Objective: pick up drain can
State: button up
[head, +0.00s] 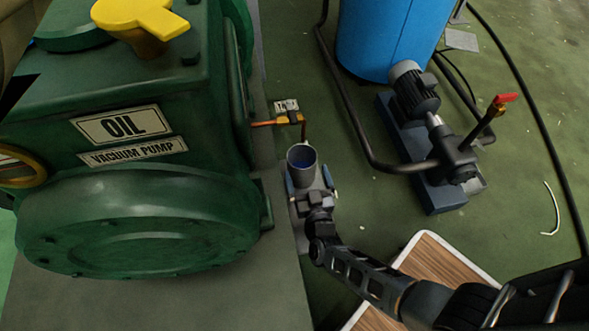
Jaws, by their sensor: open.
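The drain can (301,162) is a small grey, open-topped can with a dark bluish inside. It stands upright on a grey ledge beside the green vacuum pump, below the outlet of a copper drain pipe (303,131). My gripper (311,188) is open at the near side of the can, with one finger on its left and one on its right. I cannot tell whether the fingers touch the can. The lower part of the can is partly hidden by my gripper.
The green vacuum pump (140,215) with its OIL label fills the left. A brass valve with a tag (287,106) sits just behind the can. A blue tank (385,35) and a motor pump (420,95) stand at right. A wood-topped piece (445,262) lies under my arm.

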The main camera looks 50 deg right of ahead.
aim_at(299, 146)
jog(key=b+x, duration=0.2)
jog(key=x, duration=0.5)
jog(key=shift+w+d+r+b, duration=0.15)
jog(key=shift+w+b, duration=0.05)
jog(key=shift+b, duration=0.1)
jog(key=c, duration=1.4)
